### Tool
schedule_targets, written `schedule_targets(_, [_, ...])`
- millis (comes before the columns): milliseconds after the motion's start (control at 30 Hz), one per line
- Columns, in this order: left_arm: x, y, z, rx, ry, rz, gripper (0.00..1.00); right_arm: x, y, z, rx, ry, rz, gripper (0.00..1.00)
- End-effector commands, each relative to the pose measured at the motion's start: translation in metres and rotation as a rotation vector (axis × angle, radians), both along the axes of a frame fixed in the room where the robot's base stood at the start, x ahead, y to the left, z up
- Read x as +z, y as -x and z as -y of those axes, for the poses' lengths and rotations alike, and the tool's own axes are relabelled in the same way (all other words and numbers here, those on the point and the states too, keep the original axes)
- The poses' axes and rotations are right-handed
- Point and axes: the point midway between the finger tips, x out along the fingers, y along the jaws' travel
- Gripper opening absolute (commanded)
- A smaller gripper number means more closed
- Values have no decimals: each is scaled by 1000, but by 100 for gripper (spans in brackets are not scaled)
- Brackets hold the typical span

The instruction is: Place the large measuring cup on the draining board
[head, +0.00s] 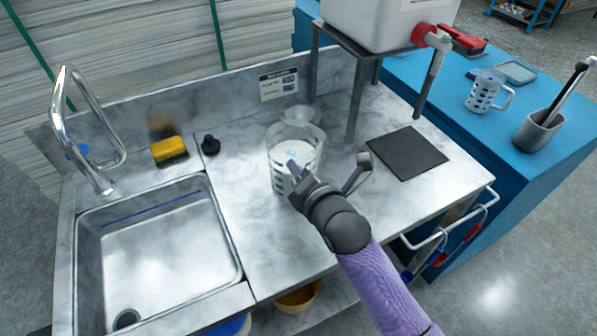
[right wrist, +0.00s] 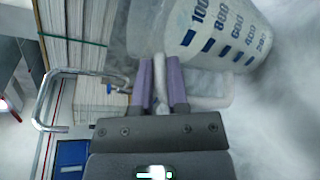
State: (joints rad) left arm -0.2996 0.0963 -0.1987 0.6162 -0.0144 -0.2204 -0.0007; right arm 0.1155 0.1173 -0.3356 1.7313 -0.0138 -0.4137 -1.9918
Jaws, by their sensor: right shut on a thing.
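The large measuring cup (head: 280,178) is clear with dark blue marks. It is upright at the middle of the steel worktop, and I cannot tell whether its base touches the surface. My right gripper (head: 295,172) is shut on its pale handle at the near side. In the right wrist view the cup (right wrist: 215,30) shows its printed scale beyond my gripper (right wrist: 165,75), with the handle between the fingers. The flat steel surface beside the sink, seemingly the draining board (head: 235,185), lies under and around the cup. My left gripper is out of view.
The sink (head: 160,250) with its tap (head: 80,115) is at left. A yellow sponge (head: 169,150) and a black knob (head: 210,145) sit behind. A black mat (head: 407,153) lies right, near a stand's legs.

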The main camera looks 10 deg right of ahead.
Motion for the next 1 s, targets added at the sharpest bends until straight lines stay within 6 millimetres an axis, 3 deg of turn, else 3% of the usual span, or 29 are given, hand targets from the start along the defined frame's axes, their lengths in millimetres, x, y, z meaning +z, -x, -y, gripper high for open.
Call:
schedule_targets(200, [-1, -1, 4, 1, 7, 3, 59, 1, -1, 0, 1, -1, 8, 0])
schedule_targets(233, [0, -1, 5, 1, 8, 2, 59, -1, 0, 0, 0, 1, 2, 25])
schedule_targets(367, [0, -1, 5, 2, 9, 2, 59, 0, 0, 0, 0, 0, 1, 52])
schedule_targets(400, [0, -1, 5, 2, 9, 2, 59, 0, 0, 0, 0, 0, 1, 54])
schedule_targets(733, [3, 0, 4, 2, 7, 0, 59, 3, 4, 2, -1, 1, 1, 54])
schedule_targets(1000, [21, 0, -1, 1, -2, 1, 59, 18, 61, 18, 2, 3, 0, 54])
